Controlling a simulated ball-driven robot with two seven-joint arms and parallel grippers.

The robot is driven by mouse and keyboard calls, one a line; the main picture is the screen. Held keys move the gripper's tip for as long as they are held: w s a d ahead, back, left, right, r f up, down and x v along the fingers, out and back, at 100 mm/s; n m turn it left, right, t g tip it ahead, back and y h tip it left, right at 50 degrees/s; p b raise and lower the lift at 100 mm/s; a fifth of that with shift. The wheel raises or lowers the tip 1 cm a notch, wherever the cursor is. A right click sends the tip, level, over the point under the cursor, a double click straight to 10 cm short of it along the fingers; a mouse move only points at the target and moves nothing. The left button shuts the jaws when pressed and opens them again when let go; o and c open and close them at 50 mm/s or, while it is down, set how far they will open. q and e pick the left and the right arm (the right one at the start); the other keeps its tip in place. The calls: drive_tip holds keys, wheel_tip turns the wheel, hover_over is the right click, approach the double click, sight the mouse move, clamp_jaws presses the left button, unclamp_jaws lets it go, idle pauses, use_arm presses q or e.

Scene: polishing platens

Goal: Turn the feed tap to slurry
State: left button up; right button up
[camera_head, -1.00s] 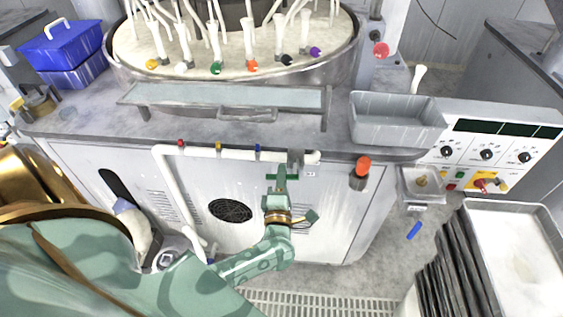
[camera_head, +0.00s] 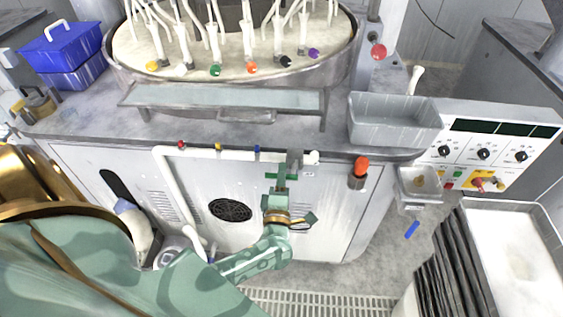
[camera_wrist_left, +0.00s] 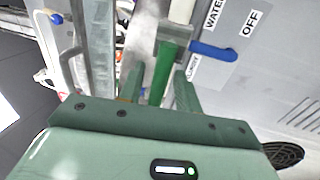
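The feed tap (camera_head: 295,158) is a grey valve on the white pipe along the machine's front. In the left wrist view its grey body (camera_wrist_left: 172,35) carries a green lever (camera_wrist_left: 160,78), and a blue lever (camera_wrist_left: 213,51) sticks out to the right. Labels WATER and OFF show beside it; another label is partly hidden. My left gripper (camera_head: 282,178) is at the tap, below the pipe. In the left wrist view its two fingers (camera_wrist_left: 158,92) stand on either side of the green lever; whether they press on it is unclear. My right gripper is out of view.
An orange knob (camera_head: 361,165) is right of the tap. A grey tray (camera_head: 392,124) and control panel (camera_head: 490,147) stand further right. Dark plates (camera_head: 455,262) stand in a rack at lower right.

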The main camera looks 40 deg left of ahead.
use_arm(q)
drive_tip(key=b+v, duration=0.1)
drive_tip(key=v, duration=1.5)
drive_tip(key=shift+s+d, duration=0.15)
drive_tip(key=shift+d, duration=0.05)
